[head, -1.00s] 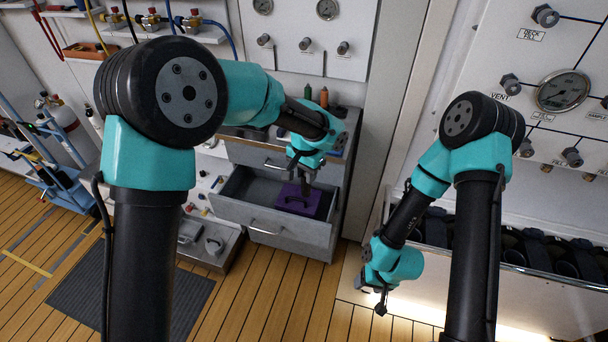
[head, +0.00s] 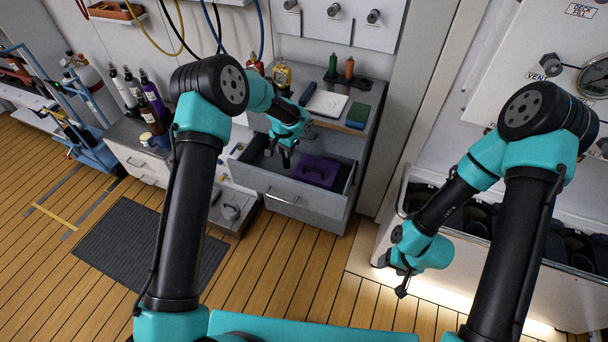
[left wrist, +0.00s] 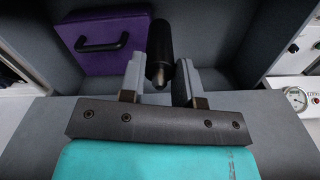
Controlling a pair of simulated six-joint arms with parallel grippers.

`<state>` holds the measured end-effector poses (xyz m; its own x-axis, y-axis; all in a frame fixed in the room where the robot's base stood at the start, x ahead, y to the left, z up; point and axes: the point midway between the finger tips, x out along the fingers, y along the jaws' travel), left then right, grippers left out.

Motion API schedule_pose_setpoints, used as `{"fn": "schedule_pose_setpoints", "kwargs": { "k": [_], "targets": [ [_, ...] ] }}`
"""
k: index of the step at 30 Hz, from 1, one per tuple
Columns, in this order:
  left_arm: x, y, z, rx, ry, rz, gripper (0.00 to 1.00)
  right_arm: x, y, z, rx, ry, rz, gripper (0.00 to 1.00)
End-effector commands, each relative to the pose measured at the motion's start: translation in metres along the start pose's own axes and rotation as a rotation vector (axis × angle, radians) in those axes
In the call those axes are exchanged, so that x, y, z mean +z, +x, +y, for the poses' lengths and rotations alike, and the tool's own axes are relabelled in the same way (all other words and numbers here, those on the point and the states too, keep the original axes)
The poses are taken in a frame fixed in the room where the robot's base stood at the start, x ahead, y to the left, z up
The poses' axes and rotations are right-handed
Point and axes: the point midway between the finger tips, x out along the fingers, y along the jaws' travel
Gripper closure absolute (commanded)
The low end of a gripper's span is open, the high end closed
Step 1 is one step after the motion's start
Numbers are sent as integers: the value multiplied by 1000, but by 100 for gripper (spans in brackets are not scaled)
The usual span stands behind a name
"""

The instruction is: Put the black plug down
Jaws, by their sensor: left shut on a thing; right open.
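The black plug (left wrist: 160,48) is a dark cylinder with a pale metal tip, held between the fingers of my left gripper (left wrist: 160,84) in the left wrist view. In the head view my left gripper (head: 287,157) is over the open drawer (head: 285,192), to the left of a purple case. Whether the plug touches the drawer floor I cannot tell. My right gripper (head: 402,285) hangs low at the right, open, away from the drawer.
The purple case (head: 316,172) with a black handle lies in the drawer; it also shows in the left wrist view (left wrist: 103,43). A bin of dark items stands at right.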

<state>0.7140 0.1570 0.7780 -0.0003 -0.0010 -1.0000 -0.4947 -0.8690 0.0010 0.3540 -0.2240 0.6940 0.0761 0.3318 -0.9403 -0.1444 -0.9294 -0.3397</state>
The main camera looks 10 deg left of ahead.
Motion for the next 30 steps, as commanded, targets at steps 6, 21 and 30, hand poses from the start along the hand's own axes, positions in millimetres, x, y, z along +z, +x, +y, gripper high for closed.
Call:
{"fn": "schedule_pose_setpoints", "kwargs": {
  "k": [6,21,30],
  "targets": [
    [2,8,-11,-2,-7,2,95,0,0,0,0,0,0,40],
    [3,42,-9,0,-7,-2,95,0,0,0,0,0,0,40],
    [2,70,-10,-2,-8,2,95,0,0,0,0,0,0,40]
  ]
}}
